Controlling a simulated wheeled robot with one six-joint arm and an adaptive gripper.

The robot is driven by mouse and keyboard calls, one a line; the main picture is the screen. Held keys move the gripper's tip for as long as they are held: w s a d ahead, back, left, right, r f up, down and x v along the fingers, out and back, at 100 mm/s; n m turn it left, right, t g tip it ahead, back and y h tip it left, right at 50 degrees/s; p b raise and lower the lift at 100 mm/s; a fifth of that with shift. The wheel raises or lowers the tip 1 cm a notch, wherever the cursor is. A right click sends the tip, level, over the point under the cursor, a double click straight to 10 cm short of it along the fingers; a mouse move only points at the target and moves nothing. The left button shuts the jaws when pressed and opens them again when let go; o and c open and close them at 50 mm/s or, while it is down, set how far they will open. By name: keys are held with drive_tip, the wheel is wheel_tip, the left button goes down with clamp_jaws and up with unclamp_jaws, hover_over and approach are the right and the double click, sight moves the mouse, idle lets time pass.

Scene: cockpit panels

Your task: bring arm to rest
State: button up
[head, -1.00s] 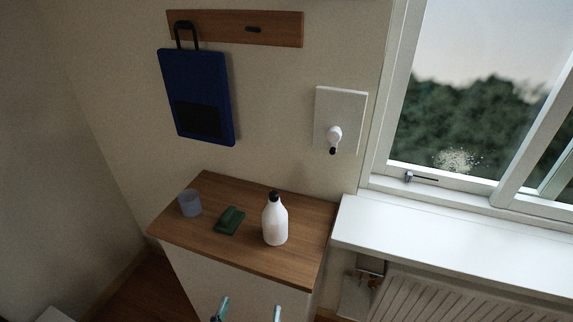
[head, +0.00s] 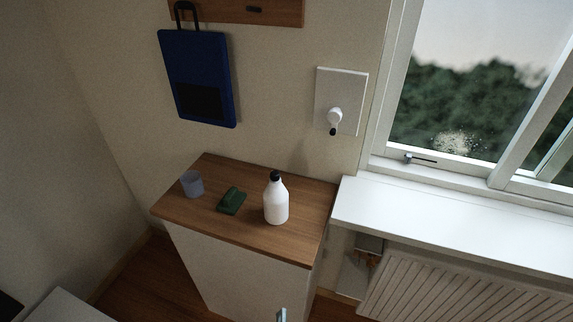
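Only a small teal and grey piece of my gripper (head: 281,315) shows at the bottom edge of the head view, in front of the white cabinet (head: 235,265). The rest of my gripper and arm is out of frame, so its opening is hidden. Nothing held shows. The visible piece appears apart from the things on the cabinet top.
A blue-grey cup (head: 192,184), a dark green sponge-like block (head: 232,201) and a white bottle with black cap (head: 276,201) stand on the wooden top (head: 220,229). A windowsill (head: 440,220) and radiator (head: 450,292) are at right. A blue bag (head: 196,65) hangs on the wall.

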drive_tip(key=s+d+f+m+g+y, duration=0.2)
drive_tip(key=s+d+f+m, duration=0.2)
drive_tip(key=s+d+m, duration=0.75)
drive_tip(key=s+d+r+m+h, duration=0.1)
drive_tip(key=s+d+r+m, duration=0.1)
drive_tip(key=s+r+m, duration=0.2)
drive_tip(key=s+d+r+m+t+h, duration=0.1)
drive_tip(key=s+r+m, duration=0.3)
drive_tip(key=s+m, duration=0.6)
drive_tip(key=m, duration=0.3)
drive_tip(key=shift+d+r+m+t+h, duration=0.3)
drive_tip(key=shift+d+r+m, duration=0.05)
drive_tip(key=shift+d, duration=0.05)
